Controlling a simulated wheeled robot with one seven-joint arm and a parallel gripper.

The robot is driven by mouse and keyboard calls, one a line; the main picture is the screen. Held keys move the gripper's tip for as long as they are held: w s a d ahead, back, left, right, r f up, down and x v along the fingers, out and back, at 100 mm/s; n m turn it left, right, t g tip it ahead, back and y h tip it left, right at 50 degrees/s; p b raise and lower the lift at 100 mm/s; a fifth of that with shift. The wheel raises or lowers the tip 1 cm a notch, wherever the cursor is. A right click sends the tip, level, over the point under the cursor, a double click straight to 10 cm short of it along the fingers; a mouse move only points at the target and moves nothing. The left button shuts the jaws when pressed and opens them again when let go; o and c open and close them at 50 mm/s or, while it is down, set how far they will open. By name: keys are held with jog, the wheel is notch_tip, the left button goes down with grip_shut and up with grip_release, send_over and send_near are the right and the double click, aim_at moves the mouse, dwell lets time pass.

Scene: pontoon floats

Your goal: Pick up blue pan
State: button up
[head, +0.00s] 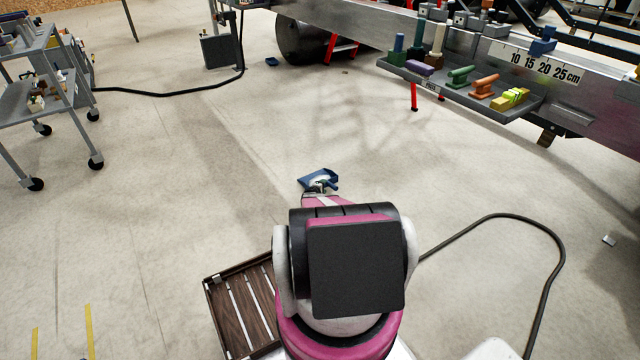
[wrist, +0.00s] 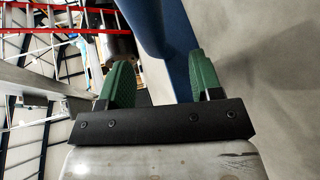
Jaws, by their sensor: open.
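The blue pan (head: 318,178) looks like a dustpan and is in the middle of the head view, just beyond the end of my arm. My gripper (head: 319,189) is at its near side and partly covers it. In the wrist view my gripper (wrist: 160,62) shows two green fingers spread apart. A large blue surface, apparently the pan (wrist: 163,38), rises between and beyond the fingers, close to the right one. I cannot tell whether it touches that finger. The pan's lower part is hidden from the head view by my gripper.
A slatted wooden crate (head: 243,305) lies left of my arm. A black cable (head: 548,240) curves over the floor at right. A grey cart (head: 45,100) stands at left. A metal beam (head: 540,65) with a tool shelf (head: 530,112) is at upper right. The mid-left floor is clear.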

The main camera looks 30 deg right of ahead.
aim_at(326, 184)
jog(key=x, duration=0.4)
jog(key=shift+w, duration=0.2)
grip_shut()
jog(key=shift+r, duration=0.1)
